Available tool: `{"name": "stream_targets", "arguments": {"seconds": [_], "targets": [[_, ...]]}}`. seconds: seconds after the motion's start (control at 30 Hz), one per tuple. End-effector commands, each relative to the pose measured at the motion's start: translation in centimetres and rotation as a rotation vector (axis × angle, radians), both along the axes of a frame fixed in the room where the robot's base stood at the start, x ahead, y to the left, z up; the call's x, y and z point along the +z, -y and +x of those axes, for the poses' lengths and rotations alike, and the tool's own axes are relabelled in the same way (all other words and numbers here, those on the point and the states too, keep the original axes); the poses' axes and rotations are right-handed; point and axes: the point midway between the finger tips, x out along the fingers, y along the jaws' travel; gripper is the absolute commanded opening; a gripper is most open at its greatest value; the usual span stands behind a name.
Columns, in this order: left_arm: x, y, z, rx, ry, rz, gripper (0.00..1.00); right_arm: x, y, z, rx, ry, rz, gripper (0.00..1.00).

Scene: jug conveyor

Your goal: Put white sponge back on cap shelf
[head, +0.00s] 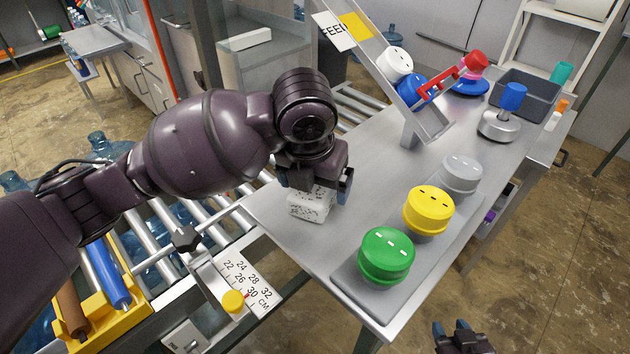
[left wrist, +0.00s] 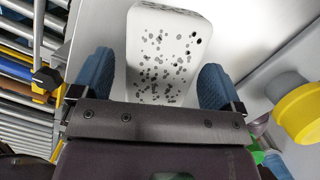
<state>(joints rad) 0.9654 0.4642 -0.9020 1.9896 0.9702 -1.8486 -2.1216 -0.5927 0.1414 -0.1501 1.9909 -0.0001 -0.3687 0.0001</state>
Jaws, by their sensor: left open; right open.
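The white sponge (head: 311,205), speckled with dark spots, is on the grey table (head: 330,240) near its left edge. My left gripper (head: 320,190) is over it, pointing down. In the left wrist view the sponge (left wrist: 160,55) lies between and ahead of the two open blue fingers (left wrist: 155,80), with a gap on each side. Part of the sponge is hidden by the gripper in the head view. My right gripper (head: 463,340) is open and empty at the bottom edge, away from the table. I cannot tell for sure which surface is the cap shelf.
Green (head: 386,255), yellow (head: 428,210) and grey (head: 461,174) caps stand on a plate at the right. A sloped chute (head: 433,128) holds white and blue caps and a red tool. A dark bin (head: 525,95) stands behind. A roller conveyor (head: 165,225) runs at left.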

Motion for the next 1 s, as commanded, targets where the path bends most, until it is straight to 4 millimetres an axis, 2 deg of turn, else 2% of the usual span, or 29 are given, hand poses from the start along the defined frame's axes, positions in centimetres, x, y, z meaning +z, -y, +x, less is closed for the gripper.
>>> {"name": "stream_targets", "arguments": {"seconds": [0.17,0.4,0.6,0.8,1.0], "targets": [[2.4,-0.2,-0.3,-0.001,0.006,-0.001,0.92,0.3,0.0,0.1,0.000,0.002,0.000,0.43],[7.0,-0.5,-1.2,-0.001,0.006,0.000,0.92,0.6,0.1,-0.2,-0.002,-0.003,0.000,0.43],[10.0,-0.8,-1.8,0.000,0.004,0.000,0.92,0.5,0.1,-0.8,-0.005,-0.012,0.000,0.43],[11.5,-0.9,-2.1,0.000,0.002,0.000,0.92,0.6,0.2,-0.8,-0.005,-0.013,0.000,0.43],[11.7,-0.9,-2.2,0.000,0.001,0.001,0.92,0.7,0.1,-0.5,-0.003,-0.008,0.000,0.43]]}}
